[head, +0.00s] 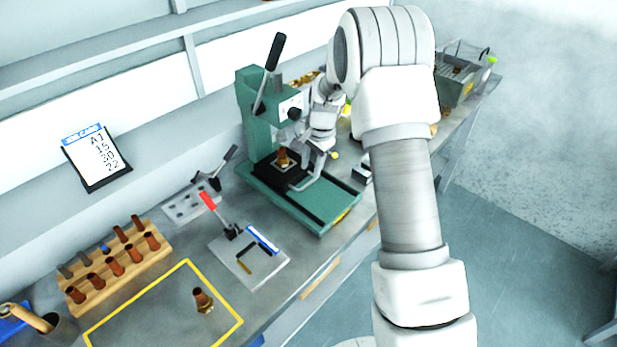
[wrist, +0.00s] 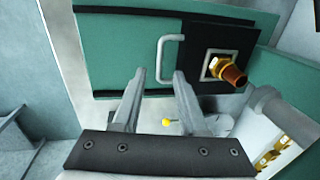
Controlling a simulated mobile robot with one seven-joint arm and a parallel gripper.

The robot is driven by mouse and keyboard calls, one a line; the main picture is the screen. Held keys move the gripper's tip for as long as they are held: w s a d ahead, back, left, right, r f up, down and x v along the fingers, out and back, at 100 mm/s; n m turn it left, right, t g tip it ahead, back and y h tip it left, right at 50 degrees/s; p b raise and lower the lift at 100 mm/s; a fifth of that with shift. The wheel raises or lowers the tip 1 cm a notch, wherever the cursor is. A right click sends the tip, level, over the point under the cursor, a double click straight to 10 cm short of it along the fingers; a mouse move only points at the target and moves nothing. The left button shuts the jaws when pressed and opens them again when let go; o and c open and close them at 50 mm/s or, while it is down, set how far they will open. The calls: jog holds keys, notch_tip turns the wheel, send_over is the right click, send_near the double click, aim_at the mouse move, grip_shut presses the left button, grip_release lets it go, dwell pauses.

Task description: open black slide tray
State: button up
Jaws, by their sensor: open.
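The black slide tray (head: 299,176) sits in the green press (head: 258,120), on its base. In the wrist view the tray (wrist: 232,86) carries a square plate with a brass and copper fitting (wrist: 228,70). The fitting (head: 283,158) also shows in the head view. The tray's light grey bar handle (wrist: 162,58) lies just beyond my fingertips. My gripper (wrist: 160,74) is open, one finger toward each side of the handle; I cannot tell whether either touches it. In the head view my gripper (head: 318,153) is beside the press, partly hidden by its own links.
A red-handled clamp fixture (head: 248,257) and a wooden rack of copper tubes (head: 115,262) stand left of the press. Another fitting (head: 203,300) lies inside a yellow outline. A wire basket (head: 463,68) is at the far right end. Open floor lies right of the bench.

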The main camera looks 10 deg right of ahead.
aim_at(308, 184)
jog(key=f, duration=0.3)
jog(key=w+f, duration=0.1)
jog(key=f, duration=0.1)
jog(key=shift+a+f, duration=0.3)
jog(key=shift+f, duration=0.05)
jog(key=shift+c, duration=0.2)
grip_shut()
jog(key=shift+s, duration=0.1)
dwell(0.9)
